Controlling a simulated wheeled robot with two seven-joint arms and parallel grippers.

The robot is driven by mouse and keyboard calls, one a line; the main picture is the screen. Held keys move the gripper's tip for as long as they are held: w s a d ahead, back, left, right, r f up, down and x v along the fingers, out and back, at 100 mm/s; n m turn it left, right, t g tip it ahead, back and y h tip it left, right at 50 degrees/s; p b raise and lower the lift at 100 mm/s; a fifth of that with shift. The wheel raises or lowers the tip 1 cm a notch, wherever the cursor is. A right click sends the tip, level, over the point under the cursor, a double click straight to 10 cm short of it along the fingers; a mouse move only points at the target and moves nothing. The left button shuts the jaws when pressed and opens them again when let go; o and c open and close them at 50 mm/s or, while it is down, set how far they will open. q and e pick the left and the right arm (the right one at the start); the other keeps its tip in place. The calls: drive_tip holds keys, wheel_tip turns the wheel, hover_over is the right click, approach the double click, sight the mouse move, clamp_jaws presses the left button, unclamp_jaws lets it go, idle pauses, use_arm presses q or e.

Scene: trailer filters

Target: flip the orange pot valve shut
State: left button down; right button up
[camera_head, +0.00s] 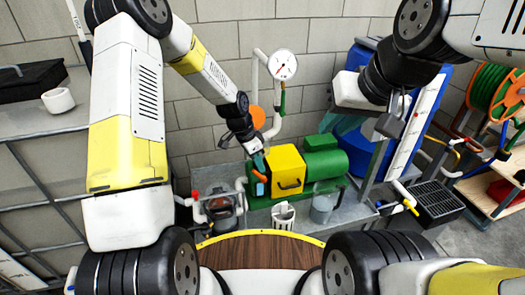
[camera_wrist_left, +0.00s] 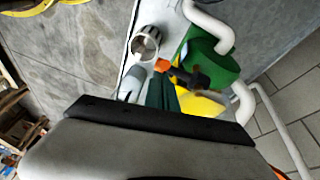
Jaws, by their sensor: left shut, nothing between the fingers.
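The clear strainer pot (camera_head: 221,208) stands left of the handle. My right gripper (camera_head: 390,124) hangs at the right, far from the handle; its finger opening is unclear.
The yellow housing (camera_head: 287,168) and green motor (camera_head: 326,163) stand right of the handle. White pipes and a gauge (camera_head: 282,65) rise behind. A round wooden top (camera_head: 262,252) lies nearest me.

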sight(253, 171)
use_arm(q)
drive_tip(key=shift+s+a+f, duration=0.15)
drive_tip(key=shift+a, duration=0.3)
drive_tip(key=shift+s+a+f, duration=0.1)
drive_tip(key=shift+a+f, duration=0.05)
drive_tip(key=shift+a, duration=0.3)
drive_tip(key=h, duration=0.1)
drive_tip(key=a+f+h, duration=0.1)
drive_tip(key=t+h, duration=0.1)
drive_tip(key=h, duration=0.1)
drive_tip(key=shift+s+a+f, duration=0.15)
drive_tip(key=shift+s+a, duration=0.1)
drive_tip(key=shift+a, duration=0.1)
drive_tip(key=shift+w+d+f, duration=0.2)
drive_tip(key=shift+d+f, duration=0.15)
drive_tip(key=shift+d, duration=0.35)
